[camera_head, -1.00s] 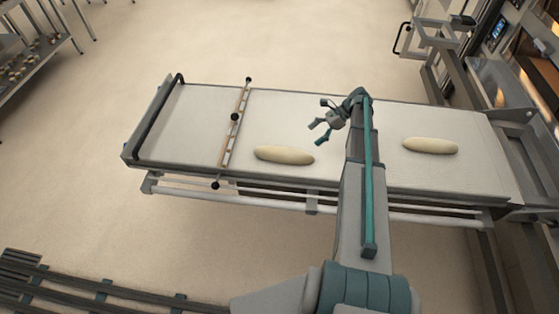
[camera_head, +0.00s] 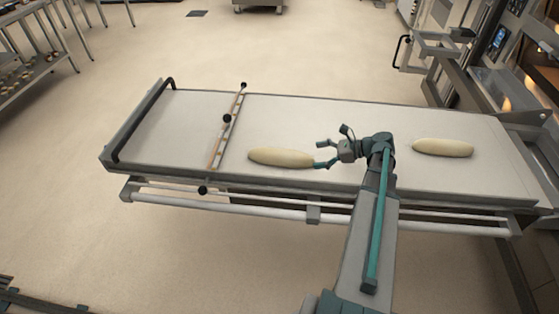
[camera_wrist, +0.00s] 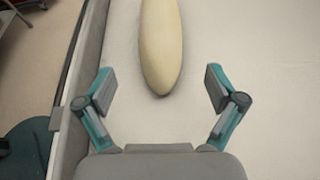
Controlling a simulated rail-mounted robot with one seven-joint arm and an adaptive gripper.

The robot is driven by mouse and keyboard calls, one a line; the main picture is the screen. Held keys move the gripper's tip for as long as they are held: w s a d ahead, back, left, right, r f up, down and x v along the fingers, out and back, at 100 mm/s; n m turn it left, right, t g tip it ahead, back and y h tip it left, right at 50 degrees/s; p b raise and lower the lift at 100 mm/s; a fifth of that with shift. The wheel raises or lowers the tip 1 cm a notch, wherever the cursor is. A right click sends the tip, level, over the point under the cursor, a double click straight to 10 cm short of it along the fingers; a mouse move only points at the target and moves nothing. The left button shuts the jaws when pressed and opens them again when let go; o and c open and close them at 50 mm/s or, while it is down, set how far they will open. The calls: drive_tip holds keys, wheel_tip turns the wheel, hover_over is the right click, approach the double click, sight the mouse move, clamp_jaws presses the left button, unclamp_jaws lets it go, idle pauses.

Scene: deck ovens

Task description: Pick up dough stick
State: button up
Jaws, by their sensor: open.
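A long pale dough stick (camera_head: 281,158) lies on the light loader surface, left of my gripper (camera_head: 321,154). It also shows in the wrist view (camera_wrist: 161,40), pointing toward my gripper with its rounded near end between the two spread teal-and-grey fingers (camera_wrist: 160,88). My gripper is open and empty, at the right end of this dough stick. Gaps show on both sides of the dough; how far above the surface the fingers are is hard to tell. A second dough stick (camera_head: 443,148) lies right of my gripper, near the oven end.
The loader bed (camera_head: 190,130) has a raised bar at its left end. A thin crossbar with dark knobs (camera_head: 227,118) lies left of the first dough. Front rails (camera_head: 250,207) run below the bed. Ovens stand at the right, and a rack (camera_head: 35,65) at the left.

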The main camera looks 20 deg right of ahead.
sight(294, 158)
drive_tip(key=x, duration=0.9)
drive_tip(key=shift+w+a+p, duration=0.1)
drive_tip(key=shift+a+p, duration=0.05)
drive_tip(key=shift+p, duration=0.15)
drive_tip(key=shift+c, duration=0.3)
drive_tip(key=c, duration=1.2)
drive_tip(key=shift+r, duration=0.15)
drive_tip(key=shift+c, duration=0.2)
